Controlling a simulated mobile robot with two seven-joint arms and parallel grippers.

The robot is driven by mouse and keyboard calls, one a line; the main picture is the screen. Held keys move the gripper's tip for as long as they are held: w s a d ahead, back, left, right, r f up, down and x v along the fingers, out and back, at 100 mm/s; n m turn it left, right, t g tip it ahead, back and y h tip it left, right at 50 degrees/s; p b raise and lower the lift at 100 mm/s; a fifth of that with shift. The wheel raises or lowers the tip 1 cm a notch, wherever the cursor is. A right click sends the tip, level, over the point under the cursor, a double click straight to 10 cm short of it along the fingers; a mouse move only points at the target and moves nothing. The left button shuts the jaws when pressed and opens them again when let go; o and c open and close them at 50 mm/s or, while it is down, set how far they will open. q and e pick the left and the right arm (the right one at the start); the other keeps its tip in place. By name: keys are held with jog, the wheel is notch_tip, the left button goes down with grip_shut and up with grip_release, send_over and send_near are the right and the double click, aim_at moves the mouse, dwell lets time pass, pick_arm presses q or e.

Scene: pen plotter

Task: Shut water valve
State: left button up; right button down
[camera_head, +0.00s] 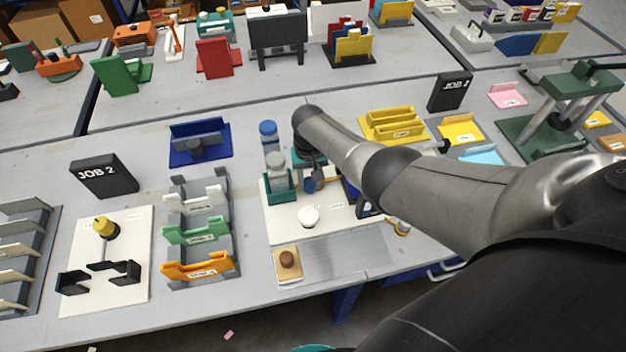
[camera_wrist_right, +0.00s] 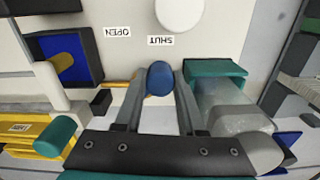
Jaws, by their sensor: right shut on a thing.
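A blue valve knob (camera_head: 310,185) stands on a white panel (camera_head: 285,233) at the middle of the bench. In the right wrist view the blue knob (camera_wrist_right: 160,79) sits between the two fingers of my right gripper (camera_wrist_right: 159,88), which is shut on it. The SHUT label (camera_wrist_right: 160,40) and the OPEN label (camera_wrist_right: 117,32) read upside down on the panel, with SHUT nearly in line with the knob. In the head view my right gripper (camera_head: 313,172) is partly hidden by its own arm. My left gripper is not in view.
A clear jar in a teal holder (camera_wrist_right: 215,68) stands close beside the right finger in the wrist view. A white round knob (camera_head: 308,216) is in front of the valve. A blue-capped bottle (camera_head: 269,136) stands behind. A yellow tray (camera_head: 393,125) lies to the right.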

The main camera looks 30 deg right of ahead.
jog(key=shift+w+a+m, duration=0.1)
jog(key=shift+w+m, duration=0.1)
jog(key=shift+m, duration=0.2)
dwell(0.3)
jog(key=c, duration=0.5)
grip_release()
